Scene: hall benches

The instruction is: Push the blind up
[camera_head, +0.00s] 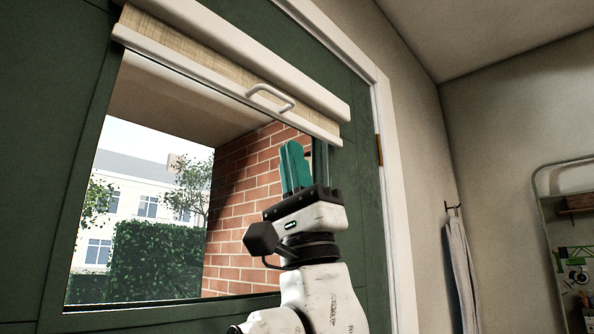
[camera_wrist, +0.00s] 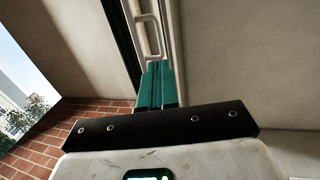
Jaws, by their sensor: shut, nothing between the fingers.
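The blind (camera_head: 215,58) is a beige woven strip under a white top casing, with a white bottom rail (camera_head: 180,66). It is rolled up high, with only a short strip showing above the window. A white loop handle (camera_head: 270,97) is on the rail; it also shows in the wrist view (camera_wrist: 149,36). My gripper (camera_head: 295,158) has teal fingers pointing up, shut and empty. In the head view it appears below and right of the handle. In the wrist view the fingertips (camera_wrist: 157,68) appear just below the handle; I cannot tell if they touch anything.
The window sits in a green door or panel (camera_head: 48,150) with a white frame at right. Through the window are a brick wall (camera_head: 245,180), a hedge and a building. A towel (camera_head: 461,270) hangs at right, beside a shelf rack (camera_head: 545,190).

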